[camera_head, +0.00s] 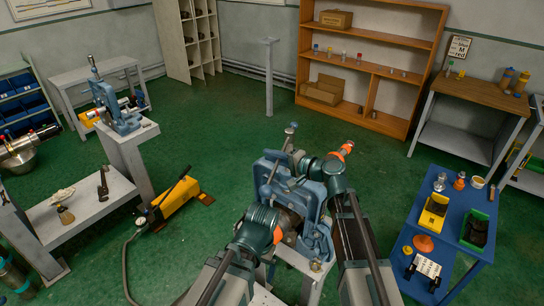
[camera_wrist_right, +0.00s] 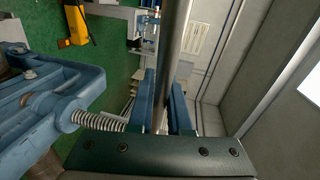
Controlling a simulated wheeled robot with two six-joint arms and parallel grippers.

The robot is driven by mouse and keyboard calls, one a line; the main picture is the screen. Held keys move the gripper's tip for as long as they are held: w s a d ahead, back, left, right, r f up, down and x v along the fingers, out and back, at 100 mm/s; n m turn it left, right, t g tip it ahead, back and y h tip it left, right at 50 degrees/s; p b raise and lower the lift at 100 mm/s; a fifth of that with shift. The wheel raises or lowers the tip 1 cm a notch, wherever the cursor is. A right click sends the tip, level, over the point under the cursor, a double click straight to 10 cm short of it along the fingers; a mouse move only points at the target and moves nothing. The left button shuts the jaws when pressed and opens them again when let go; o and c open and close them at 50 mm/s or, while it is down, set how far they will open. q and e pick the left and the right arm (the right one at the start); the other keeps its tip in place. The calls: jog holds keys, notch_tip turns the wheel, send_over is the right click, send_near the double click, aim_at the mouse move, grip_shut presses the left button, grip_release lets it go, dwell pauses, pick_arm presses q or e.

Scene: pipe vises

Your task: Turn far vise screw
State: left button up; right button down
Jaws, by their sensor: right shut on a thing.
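My right gripper (camera_head: 298,160) is at the top of this nearer vise. In the wrist view its blue fingers (camera_wrist_right: 164,100) are shut on a grey metal bar (camera_wrist_right: 179,38); which vise part the bar is, I cannot tell. My left wrist is beside the nearer vise, its fingers hidden.
A yellow pump (camera_head: 178,198) with a hose lies on the green floor between the vises. A low grey bench (camera_head: 90,208) is at the left. A blue cart (camera_head: 455,208) with several items stands at the right. The floor toward the shelves is mostly clear, except for a grey post (camera_head: 269,80).

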dwell(0.6)
jog(key=shift+w+a+m+t+h, duration=0.55)
jog(key=shift+a+m+t+h, duration=0.2)
jog(key=shift+m+t+h, duration=0.15)
jog(key=shift+w+a+m+t+h, duration=0.55)
jog(key=shift+a+m+t+h, duration=0.15)
jog(key=shift+m+t+h, duration=0.15)
jog(key=c, duration=0.8)
grip_release()
jog(key=shift+c, duration=0.2)
jog(key=shift+s, duration=0.2)
